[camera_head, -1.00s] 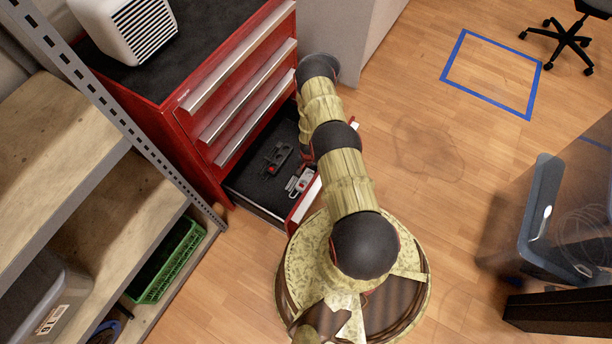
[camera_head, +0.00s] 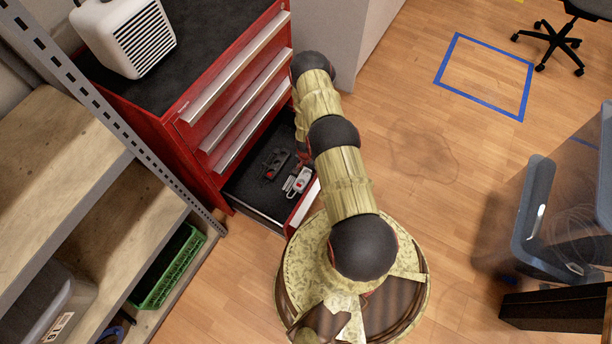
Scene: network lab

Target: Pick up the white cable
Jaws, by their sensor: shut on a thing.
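My arm reaches from my base toward the open bottom drawer (camera_head: 248,203) of a red tool cabinet (camera_head: 183,152). My gripper and its fingertips are hidden behind my arm links, around the drawer's right side. In the drawer lie a dark tool (camera_head: 276,163) and a small white and red item (camera_head: 299,181). I cannot make out for sure that any part of this is the white cable. Whatever my gripper holds is out of sight.
A white heater-like box (camera_head: 128,38) stands on the cabinet. At left is a shelf rack (camera_head: 75,205) with a green crate (camera_head: 168,265). Open wood floor with a blue taped square (camera_head: 455,90) lies beyond my arm.

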